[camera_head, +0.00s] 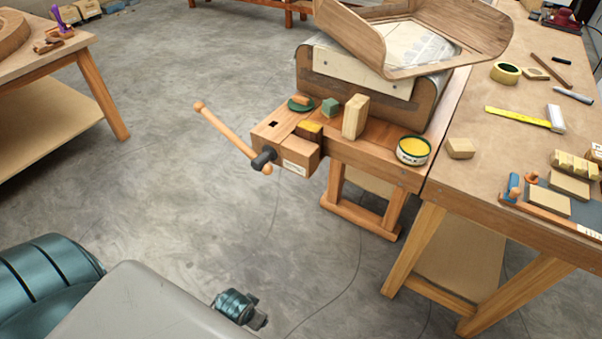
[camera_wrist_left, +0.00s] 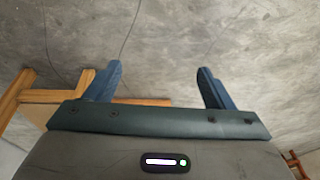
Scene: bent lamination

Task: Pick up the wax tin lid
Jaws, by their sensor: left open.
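The wax tin lid looks to be the flat green disc (camera_head: 298,106) on the vise end of the small bench. A small orange-brown piece lies on or against it, hiding part of its top. The open wax tin (camera_head: 413,151), white-sided with yellow inside, stands apart from it near the bench's right front corner. My left gripper (camera_wrist_left: 157,86) is open and empty in the left wrist view, with bare floor between its fingers. The lid is not in that view. My right gripper is not seen.
Beside the disc are a green block (camera_head: 330,107), a yellow-topped block (camera_head: 309,130) and an upright wooden block (camera_head: 355,117). The vise handle (camera_head: 228,136) sticks out toward the left. A large bent wooden form (camera_head: 375,93) stands behind. Open floor (camera_head: 200,190) lies in front.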

